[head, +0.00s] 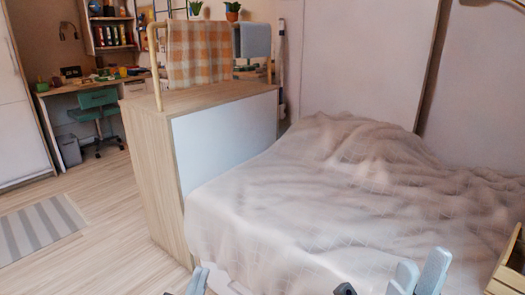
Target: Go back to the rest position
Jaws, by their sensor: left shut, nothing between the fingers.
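My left gripper (199,280) shows at the bottom edge, left of centre, in front of the bed's near left corner. Only its light grey fingertips show; they are together with nothing between them. My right gripper (420,272) shows at the bottom edge, right of centre, in front of the bed cover. Its two grey-blue fingers stand a little apart, and I see nothing between them. The rest of both arms is mostly out of the picture.
A bed with a rumpled pale cover (330,200) fills the right. A wooden cabinet (150,165) stands at its left, with a checked cloth (198,52) over a rail. A wooden crate (510,268) is at the lower right. Floor with a striped rug (40,225) lies open at left.

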